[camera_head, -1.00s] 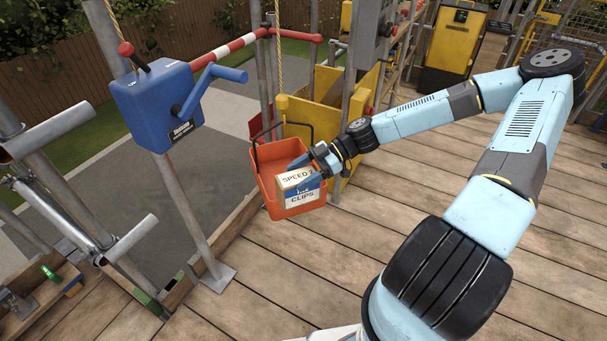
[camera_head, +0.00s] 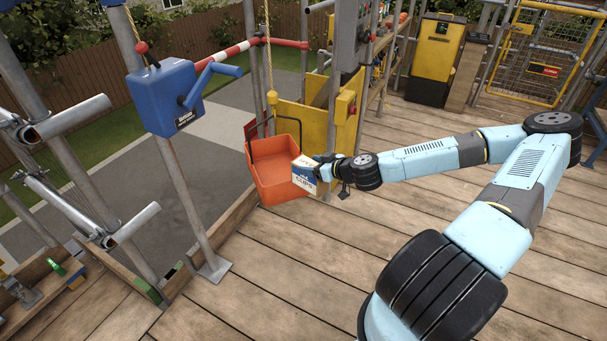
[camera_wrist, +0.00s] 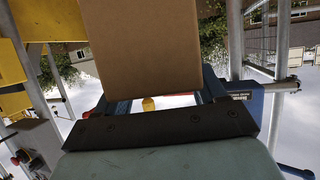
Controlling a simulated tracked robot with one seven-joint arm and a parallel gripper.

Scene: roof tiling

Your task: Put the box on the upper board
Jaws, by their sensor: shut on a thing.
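The box (camera_head: 305,175) is a small carton with a white label and a blue band, reading "CLIPS" in the head view. My gripper (camera_head: 322,168) is shut on it and holds it at the right rim of an orange tub (camera_head: 277,178). In the wrist view the box's plain brown cardboard face (camera_wrist: 140,45) stands between the fingers of my gripper (camera_wrist: 150,97). I cannot tell from the head view whether the box touches the tub's rim. I cannot tell which board is the upper board.
The orange tub hangs by a black handle under a rope (camera_head: 266,45). A blue winch box (camera_head: 165,98) on a grey pole stands to its left. A yellow panel (camera_head: 318,128) stands behind the tub. The plank floor (camera_head: 300,270) in front is clear.

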